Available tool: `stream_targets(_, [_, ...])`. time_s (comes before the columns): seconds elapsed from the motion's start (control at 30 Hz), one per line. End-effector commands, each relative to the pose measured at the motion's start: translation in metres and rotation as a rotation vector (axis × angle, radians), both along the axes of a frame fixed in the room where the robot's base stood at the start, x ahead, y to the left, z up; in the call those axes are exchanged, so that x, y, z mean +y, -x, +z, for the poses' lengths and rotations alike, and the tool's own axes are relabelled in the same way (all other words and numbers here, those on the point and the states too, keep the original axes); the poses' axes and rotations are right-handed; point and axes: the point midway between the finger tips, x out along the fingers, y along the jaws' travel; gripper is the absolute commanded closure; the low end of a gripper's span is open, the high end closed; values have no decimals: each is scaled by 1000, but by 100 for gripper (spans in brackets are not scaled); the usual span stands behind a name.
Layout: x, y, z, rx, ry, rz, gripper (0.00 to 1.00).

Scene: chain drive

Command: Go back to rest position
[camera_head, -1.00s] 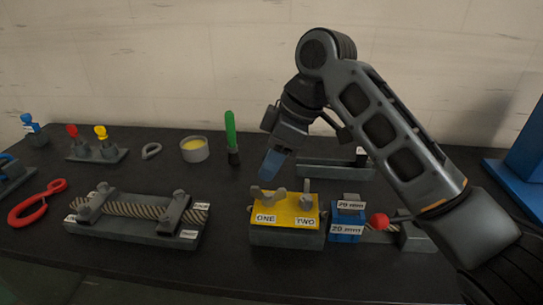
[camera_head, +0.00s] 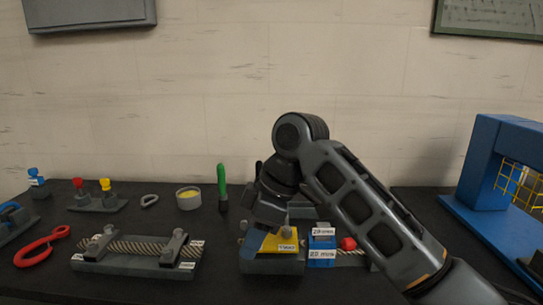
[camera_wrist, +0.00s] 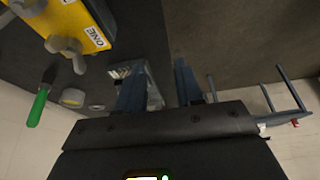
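Whether any part of my arm touches the block cannot be told from the head view.
A clamp fixture with a rope (camera_head: 135,262) lies left of the yellow block. Blue "20 mm" blocks (camera_head: 321,243) sit at its right. Behind stand a green-handled tool (camera_head: 222,185) and a round tin (camera_head: 188,198). A blue frame (camera_head: 490,165) stands far right.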

Motion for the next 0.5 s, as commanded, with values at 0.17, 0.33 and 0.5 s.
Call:
stream_targets(0.17, [5,3,-8,0,-27,-14,64])
stream_targets(0.33, [12,7,-19,-2,-70,-40,64])
stream_targets(0.5, [22,14,-35,-2,-130,-81,64])
